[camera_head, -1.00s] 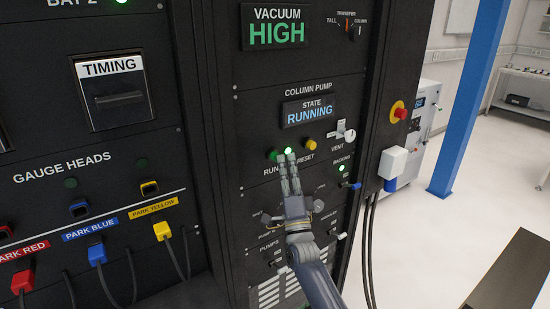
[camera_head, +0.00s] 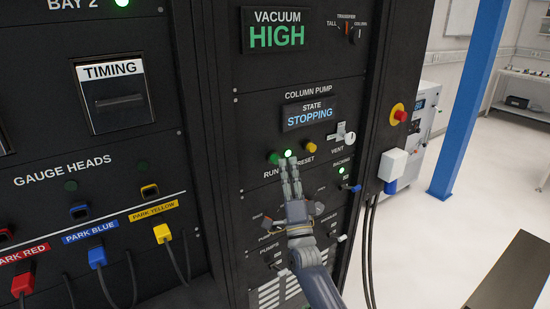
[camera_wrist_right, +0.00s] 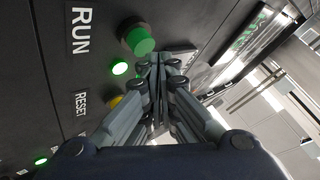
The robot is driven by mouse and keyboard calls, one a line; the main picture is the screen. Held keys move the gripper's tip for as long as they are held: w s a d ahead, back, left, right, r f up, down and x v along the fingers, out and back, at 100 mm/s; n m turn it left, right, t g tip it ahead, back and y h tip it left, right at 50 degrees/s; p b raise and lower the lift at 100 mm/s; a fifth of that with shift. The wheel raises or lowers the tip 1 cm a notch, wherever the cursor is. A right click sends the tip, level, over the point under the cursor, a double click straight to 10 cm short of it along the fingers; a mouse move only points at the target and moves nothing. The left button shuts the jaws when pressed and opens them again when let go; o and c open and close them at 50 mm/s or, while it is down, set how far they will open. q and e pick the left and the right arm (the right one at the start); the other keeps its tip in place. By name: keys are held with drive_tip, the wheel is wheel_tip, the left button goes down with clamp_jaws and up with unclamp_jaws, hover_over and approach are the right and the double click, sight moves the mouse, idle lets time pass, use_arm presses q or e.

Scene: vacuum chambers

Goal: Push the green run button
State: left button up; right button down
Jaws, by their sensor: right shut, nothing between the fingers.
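The green run button (camera_head: 273,158) is on the column pump panel, above the word RUN. It also shows in the right wrist view (camera_wrist_right: 138,40), just left of my fingertips. My right gripper (camera_head: 287,161) is shut and empty, its fingertips at the panel right of and slightly below the button, just under a lit green lamp (camera_head: 288,153). The fingertips also show in the wrist view (camera_wrist_right: 158,62). I cannot tell whether they touch the panel or button. The state display (camera_head: 309,114) reads STOPPING. My left gripper is out of view.
A yellow reset button (camera_head: 310,146) and a vent lever (camera_head: 343,135) are right of the lamp. A red emergency knob (camera_head: 400,115) is on the cabinet's right side. Gauge-head plugs and cables hang at left. White floor is open at right.

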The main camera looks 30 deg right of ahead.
drive_tip(key=shift+s+y, duration=0.3)
drive_tip(key=shift+s, duration=0.1)
drive_tip(key=s+p, duration=0.2)
drive_tip(key=s, duration=0.4)
drive_tip(key=shift+d+p, duration=0.25)
drive_tip(key=shift+p, duration=0.05)
